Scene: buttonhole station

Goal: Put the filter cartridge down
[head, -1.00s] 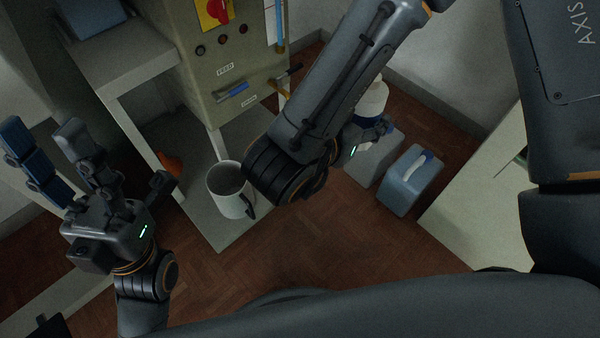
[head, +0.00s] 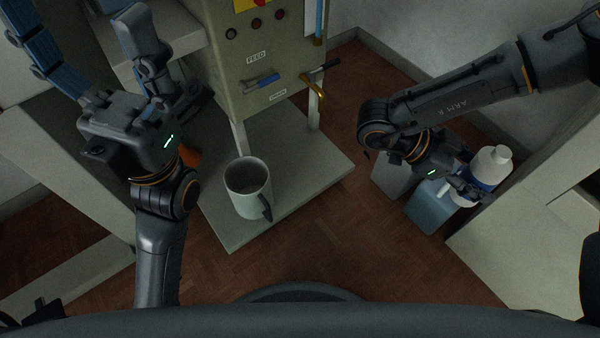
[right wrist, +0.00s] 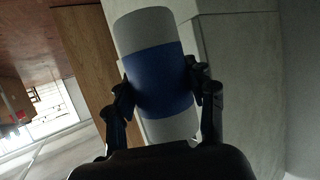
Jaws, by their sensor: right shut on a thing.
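The filter cartridge (head: 493,166) is a white cylinder with a blue band and a narrower neck on top in the head view. My right gripper (head: 468,186) is shut on it at the right, above the floor containers. In the right wrist view, the cartridge (right wrist: 148,30) stands slightly tilted between the two fingers of the right gripper (right wrist: 160,84), which press on its blue band. Its lower end is partly hidden by my gripper. My left gripper (head: 75,15) is at the upper left, its fingers spread and empty.
A blue-grey jug (head: 428,208) and a grey container (head: 392,178) are under my right arm. A pale bench (head: 510,240) lies at the right.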

